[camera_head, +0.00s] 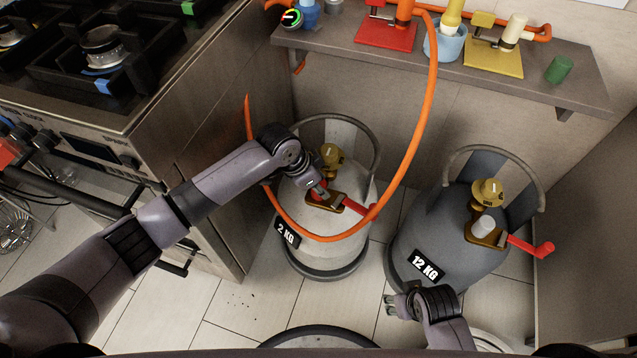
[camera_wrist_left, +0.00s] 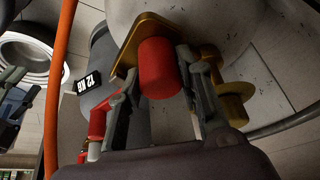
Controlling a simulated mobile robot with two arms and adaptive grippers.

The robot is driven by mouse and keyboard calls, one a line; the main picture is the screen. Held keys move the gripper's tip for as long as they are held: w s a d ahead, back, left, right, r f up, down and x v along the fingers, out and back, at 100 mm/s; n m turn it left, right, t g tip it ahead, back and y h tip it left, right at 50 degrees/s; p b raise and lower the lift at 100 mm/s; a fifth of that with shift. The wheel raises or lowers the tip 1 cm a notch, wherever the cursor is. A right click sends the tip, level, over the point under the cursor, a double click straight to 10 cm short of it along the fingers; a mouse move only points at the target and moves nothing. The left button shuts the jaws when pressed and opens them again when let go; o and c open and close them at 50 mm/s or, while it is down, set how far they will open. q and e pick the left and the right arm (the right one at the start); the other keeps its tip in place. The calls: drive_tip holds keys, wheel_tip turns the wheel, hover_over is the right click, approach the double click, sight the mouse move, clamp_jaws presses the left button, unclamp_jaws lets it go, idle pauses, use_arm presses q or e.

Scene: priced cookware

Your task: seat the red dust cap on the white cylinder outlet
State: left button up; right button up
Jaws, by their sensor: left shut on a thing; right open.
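The white cylinder (camera_head: 320,250), marked 2 KG, stands upright on the floor, with a brass valve (camera_head: 330,158) on top. My left gripper (camera_head: 319,190) is at this valve, shut on the red dust cap (camera_wrist_left: 158,72). In the left wrist view the cap sits between the fingers, its far end against or very close to the brass valve bracket (camera_wrist_left: 146,32). The outlet itself is hidden behind the cap, so I cannot tell how far the cap is on. My right gripper (camera_head: 392,304) is open and empty, low in front of the grey cylinder.
A grey cylinder (camera_head: 425,235), marked 12 KG, with a white cap (camera_head: 484,227) stands at right. An orange hose (camera_head: 421,105) loops around the white cylinder's front. A stove (camera_head: 120,130) is at left. A shelf (camera_head: 400,70) at the back holds regulators and a green cap (camera_head: 559,69).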

use_arm(q)
drive_tip(key=shift+s+f, duration=0.1)
drive_tip(key=shift+f, duration=0.05)
drive_tip(key=o, duration=1)
drive_tip(key=shift+o, duration=0.3)
drive_tip(key=o, duration=0.6)
drive_tip(key=v, duration=1.2)
